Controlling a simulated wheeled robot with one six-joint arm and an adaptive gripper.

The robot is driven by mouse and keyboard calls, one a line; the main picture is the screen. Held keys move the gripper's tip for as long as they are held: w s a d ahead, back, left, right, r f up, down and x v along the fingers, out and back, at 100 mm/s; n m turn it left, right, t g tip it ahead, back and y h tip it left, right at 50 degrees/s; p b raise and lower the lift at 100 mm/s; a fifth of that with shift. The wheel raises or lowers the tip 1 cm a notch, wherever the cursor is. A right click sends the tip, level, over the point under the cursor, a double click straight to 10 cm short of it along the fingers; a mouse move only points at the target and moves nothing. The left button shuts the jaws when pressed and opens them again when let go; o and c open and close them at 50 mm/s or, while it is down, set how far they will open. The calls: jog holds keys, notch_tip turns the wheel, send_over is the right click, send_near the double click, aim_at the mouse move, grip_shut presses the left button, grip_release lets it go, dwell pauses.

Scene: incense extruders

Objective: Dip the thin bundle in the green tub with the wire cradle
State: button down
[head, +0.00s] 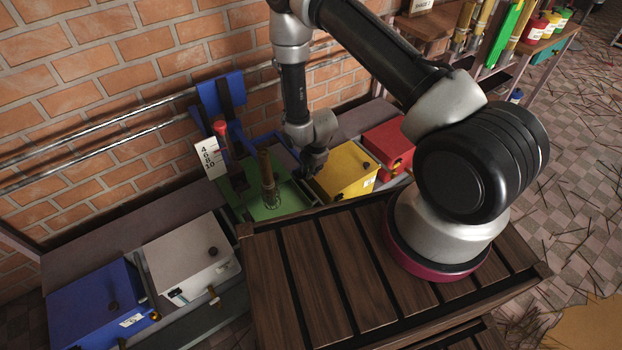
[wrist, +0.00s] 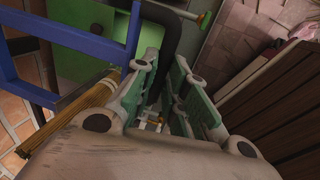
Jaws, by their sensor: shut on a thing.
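The green tub (head: 290,203) is open, between the white and yellow boxes by the brick wall. A thin tan bundle (head: 266,168) stands upright over it, its lower end in a wire cradle (head: 270,197). My gripper (head: 310,168) is just right of the bundle, above the tub. In the wrist view, its fingers (wrist: 167,68) close around a dark curved bar (wrist: 168,45); the contact is partly hidden. The bundle (wrist: 75,110) lies left of the fingers, apart from them. Green tub surface (wrist: 95,35) shows behind a blue frame (wrist: 75,48).
A red-knobbed lever (head: 221,130) and a numbered white card (head: 208,158) stand at the tub's left. White (head: 185,250), blue (head: 95,305), yellow (head: 345,172) and red (head: 388,145) lidded boxes line the wall. My arm rises from a slatted wooden platform (head: 310,270) in front.

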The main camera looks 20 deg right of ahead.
jog(key=shift+r, duration=1.45)
jog(key=c, duration=1.5)
grip_release()
jog(key=shift+o, duration=0.2)
notch_tip(320, 180, up, 12)
jog(key=s, duration=0.2)
jog(key=shift+d, duration=0.35)
jog(key=shift+s+f, duration=0.1)
jog(key=shift+f, duration=0.05)
